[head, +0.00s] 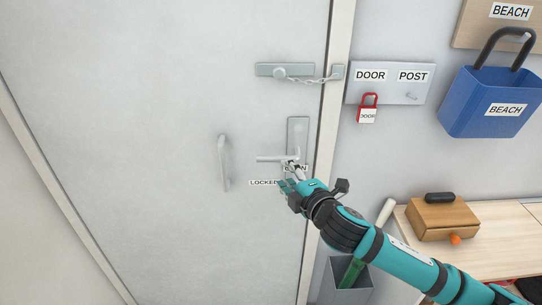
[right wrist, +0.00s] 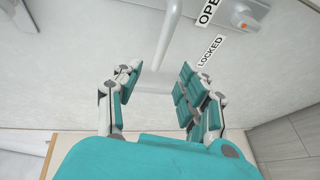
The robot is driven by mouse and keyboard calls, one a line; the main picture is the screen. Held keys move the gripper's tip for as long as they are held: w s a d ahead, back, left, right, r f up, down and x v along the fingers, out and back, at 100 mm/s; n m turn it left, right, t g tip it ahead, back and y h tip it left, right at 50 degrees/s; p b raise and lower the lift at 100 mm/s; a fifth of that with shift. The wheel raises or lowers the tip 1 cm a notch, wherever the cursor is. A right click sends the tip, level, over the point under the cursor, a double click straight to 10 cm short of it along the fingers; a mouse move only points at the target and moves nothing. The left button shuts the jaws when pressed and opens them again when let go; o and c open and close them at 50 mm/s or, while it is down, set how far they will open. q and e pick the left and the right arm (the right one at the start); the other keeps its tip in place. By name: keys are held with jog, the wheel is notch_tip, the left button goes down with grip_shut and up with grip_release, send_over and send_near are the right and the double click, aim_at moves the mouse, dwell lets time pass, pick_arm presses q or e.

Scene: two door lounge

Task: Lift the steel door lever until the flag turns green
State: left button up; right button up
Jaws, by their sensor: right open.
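The steel door lever (head: 272,159) sticks out level to the left from its tall plate (head: 298,133) on the pale door. In the right wrist view the lever (right wrist: 170,38) comes down from the top edge, ahead of the gap between my fingers. My right gripper (head: 287,178) is open, just below the lever near its plate; contact is unclear. Its fingers also show in the wrist view (right wrist: 160,85). The LOCKED label (head: 263,183) is readable; my gripper partly covers the OPEN label (head: 297,168). A small orange-red spot (right wrist: 243,26) shows beside the labels; no green flag is visible.
A vertical pull handle (head: 223,162) is left of the lever. A chain latch (head: 300,74) spans the door edge above. Right are a red padlock (head: 368,115), a blue bin (head: 490,100), a bench with a wooden box (head: 442,218), and a grey bin (head: 340,288).

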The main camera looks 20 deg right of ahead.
aim_at(273, 160)
jog(key=p+x, duration=0.1)
jog(key=x, duration=0.9)
jog(key=shift+w+p, duration=0.15)
jog(key=shift+p, duration=0.2)
jog(key=shift+c, duration=0.5)
grip_shut()
